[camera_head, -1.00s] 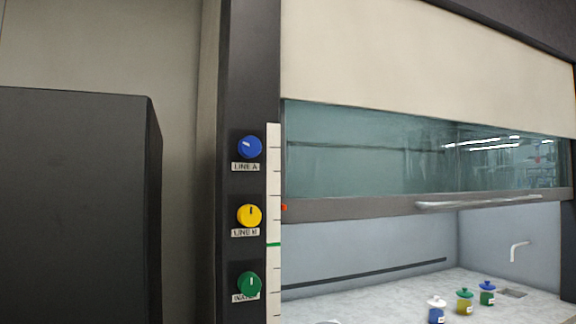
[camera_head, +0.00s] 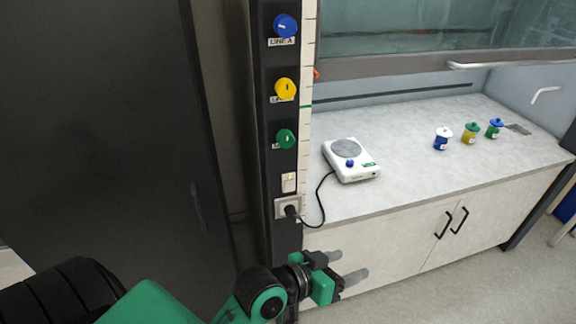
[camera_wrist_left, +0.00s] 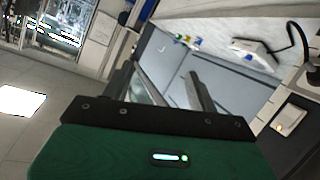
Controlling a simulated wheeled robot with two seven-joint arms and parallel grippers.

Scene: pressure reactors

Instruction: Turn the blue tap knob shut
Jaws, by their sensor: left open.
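The blue tap knob (camera_head: 285,25) sits at the top of the dark post in the head view, above a label reading LINE A. Its white mark runs nearly level, tilted slightly. My left gripper (camera_head: 345,266) is open and empty, low in front of the cabinet, well below the blue knob and to its right. Its two fingers also show apart in the left wrist view (camera_wrist_left: 160,72), where I cannot see the blue knob. My right gripper is not in view.
Below it on the post are a yellow knob (camera_head: 286,89), a green knob (camera_head: 285,139), a switch (camera_head: 289,182) and a socket with a plugged cable. A white hotplate (camera_head: 350,160) and three small jars stand on the worktop (camera_head: 420,120). A dark cabinet (camera_head: 100,130) stands left.

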